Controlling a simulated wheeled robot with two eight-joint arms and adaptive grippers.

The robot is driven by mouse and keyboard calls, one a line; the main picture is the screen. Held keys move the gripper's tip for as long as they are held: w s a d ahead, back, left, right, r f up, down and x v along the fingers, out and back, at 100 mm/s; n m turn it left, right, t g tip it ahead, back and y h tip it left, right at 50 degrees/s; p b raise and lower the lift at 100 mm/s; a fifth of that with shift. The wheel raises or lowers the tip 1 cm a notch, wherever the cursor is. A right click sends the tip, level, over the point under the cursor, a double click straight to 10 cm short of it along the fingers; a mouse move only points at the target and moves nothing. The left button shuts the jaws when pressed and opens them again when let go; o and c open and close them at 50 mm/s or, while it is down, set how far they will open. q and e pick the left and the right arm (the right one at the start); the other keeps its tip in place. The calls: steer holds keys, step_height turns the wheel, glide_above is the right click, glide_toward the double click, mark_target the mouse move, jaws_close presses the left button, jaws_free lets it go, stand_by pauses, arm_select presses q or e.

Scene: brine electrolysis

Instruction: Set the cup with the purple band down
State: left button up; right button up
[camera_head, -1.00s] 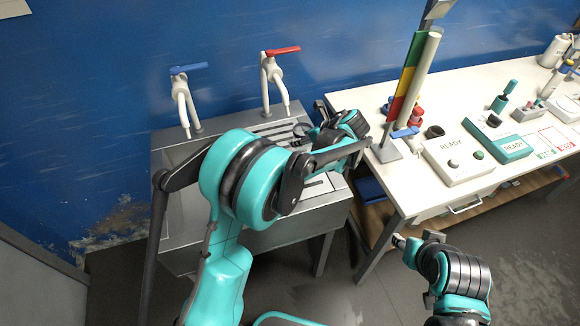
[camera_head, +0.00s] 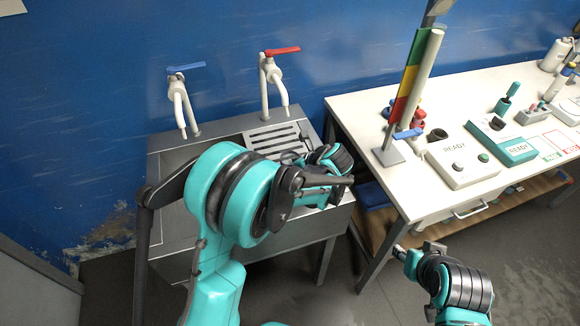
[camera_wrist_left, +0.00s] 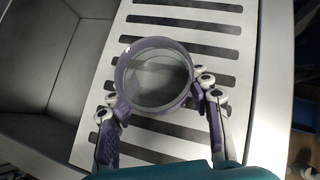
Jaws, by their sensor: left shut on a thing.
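The cup with the purple band (camera_wrist_left: 154,78) shows in the left wrist view as a clear round vessel with a purple rim, seen from above. My left gripper (camera_wrist_left: 158,92) is shut on it, one finger on each side. The cup is over the slotted drainboard (camera_wrist_left: 96,100); I cannot tell whether its base touches the slats. In the head view, my left arm hides the cup, and my left gripper (camera_head: 312,160) is over the drainboard (camera_head: 262,138). My right gripper (camera_head: 415,247) is low in front of the bench, with no held thing visible; its jaw opening is unclear.
The sink basin (camera_wrist_left: 52,60) lies left of the drainboard. Two taps, one with a blue lever (camera_head: 186,68) and one with a red lever (camera_head: 283,51), stand behind the sink. The white bench (camera_head: 350,112) with several devices stands to the right.

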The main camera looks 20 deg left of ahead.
arm_select(q)
steer(key=o, duration=1.4)
steer(key=shift+f, duration=0.1)
steer(key=shift+r, duration=0.25)
steer(key=p+v, duration=0.4)
steer(key=v, duration=0.7)
steer(key=s+a+r+n+h, duration=0.1)
steer(key=s+a+n+h, duration=0.1)
steer(key=s+n, duration=0.5)
steer(key=s+a+r+n+t+h, duration=0.1)
steer(key=s+a+r+n+h, duration=0.1)
steer(key=s+n, duration=0.5)
steer(key=s+a+r+n+t+h, duration=0.1)
steer(key=s+a+n+h, duration=0.1)
steer(key=s+n, duration=0.5)
steer(key=shift+s+a+r+n+h, duration=0.15)
steer(key=shift+n+h, duration=0.2)
steer(key=shift+n, duration=0.6)
steer(key=shift+s+a+r+n+h, duration=0.15)
steer(key=shift+n+h, duration=0.2)
steer(key=shift+n, duration=0.6)
